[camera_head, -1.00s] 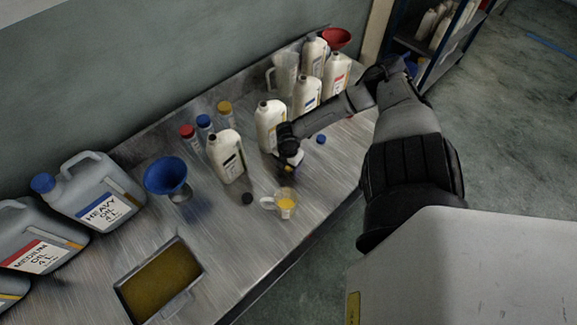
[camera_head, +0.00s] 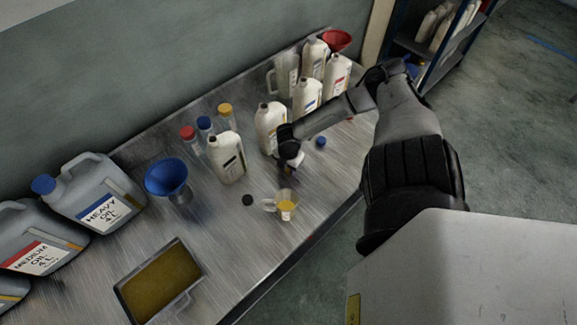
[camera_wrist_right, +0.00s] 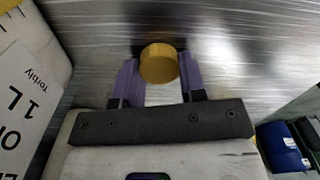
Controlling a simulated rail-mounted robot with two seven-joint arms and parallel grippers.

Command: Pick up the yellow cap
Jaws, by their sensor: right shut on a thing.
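The yellow cap (camera_wrist_right: 159,64) is between the two purple fingertips of my right gripper (camera_wrist_right: 158,72) in the right wrist view. The gripper is shut on its sides, and the cap's round top shows. In the head view my right gripper (camera_head: 290,166) points down at the table beside a white bottle (camera_head: 270,128). The cap is mostly hidden by the gripper there. I cannot tell whether the cap is clear of the tabletop. My left gripper is not in view.
A blue cap (camera_head: 320,142) lies right of the gripper, and a black cap (camera_head: 248,200) lies to the left. A measuring cup (camera_head: 286,206) with yellow liquid stands in front. Another white bottle (camera_head: 228,158) and a blue funnel (camera_head: 168,178) stand left. The front tabletop is partly clear.

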